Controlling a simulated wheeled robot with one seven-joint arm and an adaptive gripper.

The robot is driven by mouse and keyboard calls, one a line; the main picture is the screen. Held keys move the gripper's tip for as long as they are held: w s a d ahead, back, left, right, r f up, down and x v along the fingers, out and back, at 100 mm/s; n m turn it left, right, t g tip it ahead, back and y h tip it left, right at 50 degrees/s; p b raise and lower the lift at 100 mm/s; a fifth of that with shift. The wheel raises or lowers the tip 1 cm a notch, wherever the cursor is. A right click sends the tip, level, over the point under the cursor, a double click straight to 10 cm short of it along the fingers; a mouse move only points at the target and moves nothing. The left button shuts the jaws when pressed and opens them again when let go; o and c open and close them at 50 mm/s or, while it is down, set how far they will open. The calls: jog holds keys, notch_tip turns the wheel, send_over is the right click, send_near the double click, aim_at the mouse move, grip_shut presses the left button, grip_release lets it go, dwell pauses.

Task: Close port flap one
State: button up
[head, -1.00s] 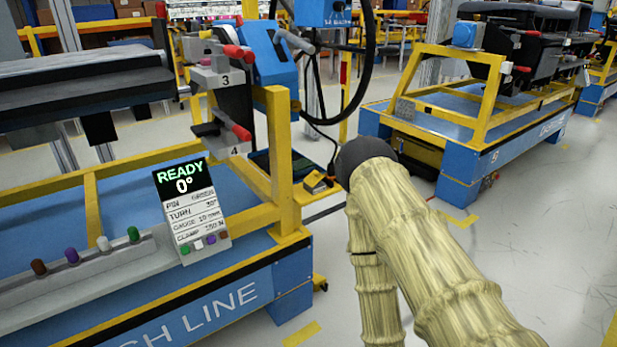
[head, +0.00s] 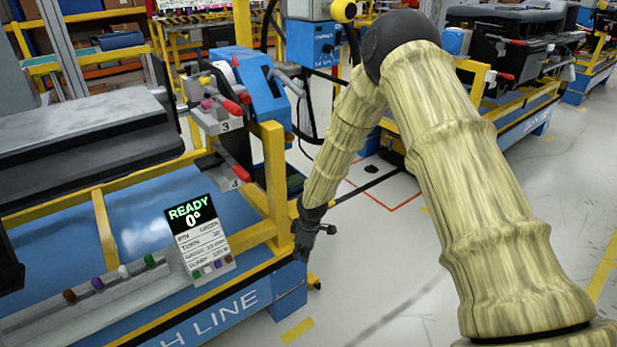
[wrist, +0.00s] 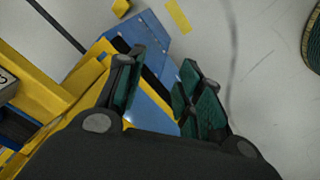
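My gripper (head: 301,254) hangs in front of the right corner of the blue and yellow dashboard stand (head: 205,321), low beside its frame. In the wrist view my gripper (wrist: 165,85) is open, its green-padded fingers apart with nothing between them. Beyond them are the stand's blue corner and the grey floor. No part can be made out as port flap one. The stand's upright carries a clamp unit marked 3 (head: 216,117) and another marked 4 (head: 232,172), both with red handles. A long dark dashboard module (head: 85,140) lies at the left.
A display panel (head: 200,240) reads READY 0°. A grey rail (head: 110,290) with coloured pins runs left of it. A blue box (head: 312,45) and cables stand behind. Another stand (head: 525,125) is at the right rear. Open floor lies right of the stand.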

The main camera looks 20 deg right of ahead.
jog(key=w+d+r+n+t+h+p, duration=0.1)
jog(key=w+d+r+p, duration=0.15)
jog(key=w+r, duration=0.6)
jog(key=w+d+r+n+t+h+p, duration=0.1)
jog(key=w+d+r+n+p, duration=0.3)
jog(key=r, duration=0.7)
jog(key=w+f+b, duration=0.1)
jog(key=f, duration=0.2)
jog(key=w+f+m+b, duration=0.1)
jog(key=f, duration=0.2)
jog(key=w+f+m+b, duration=0.1)
jog(key=w+f, duration=0.1)
jog(key=f, duration=0.1)
jog(key=shift+f, duration=0.35)
